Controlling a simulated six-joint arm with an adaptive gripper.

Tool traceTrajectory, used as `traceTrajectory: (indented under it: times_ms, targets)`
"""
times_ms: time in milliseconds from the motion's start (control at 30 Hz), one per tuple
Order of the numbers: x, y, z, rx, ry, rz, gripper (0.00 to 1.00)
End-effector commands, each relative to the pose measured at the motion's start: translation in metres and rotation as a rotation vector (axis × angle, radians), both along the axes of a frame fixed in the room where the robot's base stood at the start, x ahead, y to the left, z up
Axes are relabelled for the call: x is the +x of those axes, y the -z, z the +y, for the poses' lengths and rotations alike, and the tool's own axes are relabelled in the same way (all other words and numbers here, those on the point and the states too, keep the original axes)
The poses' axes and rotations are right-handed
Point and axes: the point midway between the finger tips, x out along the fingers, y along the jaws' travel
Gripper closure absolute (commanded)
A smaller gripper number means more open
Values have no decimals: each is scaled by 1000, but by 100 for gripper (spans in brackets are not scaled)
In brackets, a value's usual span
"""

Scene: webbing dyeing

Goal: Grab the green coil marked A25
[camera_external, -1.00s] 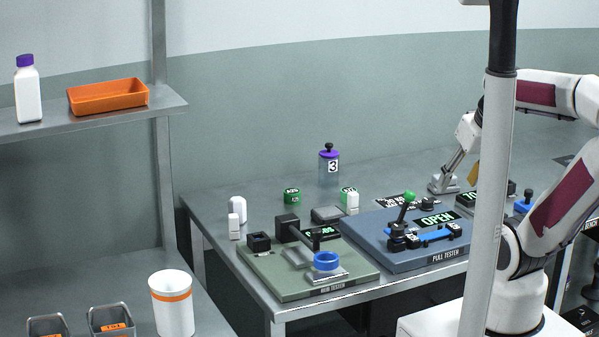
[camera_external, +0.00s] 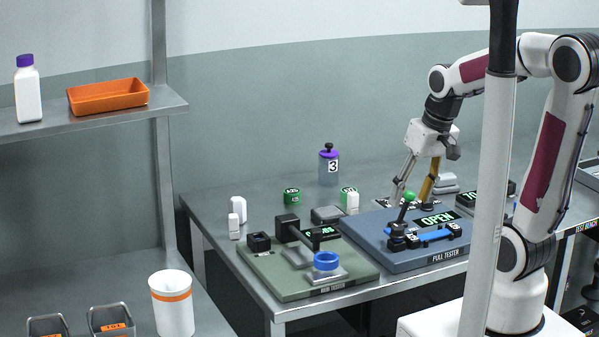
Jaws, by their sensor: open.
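Two small green coils with pale labels stand toward the back of the steel bench. One green coil (camera_external: 292,196) is at the left, with nothing right against it. The other green coil (camera_external: 346,191) is to its right, partly hidden behind a small white block. The labels are too small to read, so I cannot tell which is A25. My gripper (camera_external: 414,197) is open and empty, pointing down above the rear of the blue pull tester, to the right of both coils and apart from them.
A purple-lidded jar marked 3 (camera_external: 328,168) stands behind the coils. White blocks (camera_external: 237,210) stand at left. A pale post partly blocks the view of my arm.

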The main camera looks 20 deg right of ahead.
Motion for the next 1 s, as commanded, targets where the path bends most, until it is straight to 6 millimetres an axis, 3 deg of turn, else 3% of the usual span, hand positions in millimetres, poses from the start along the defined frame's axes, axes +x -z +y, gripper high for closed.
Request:
traceTrajectory:
  times_ms: [467, 1000]
  targets:
    - [91, 15, 84, 148, -22, -37, 49]
    - [213, 39, 178, 294, 27, -191, 49]
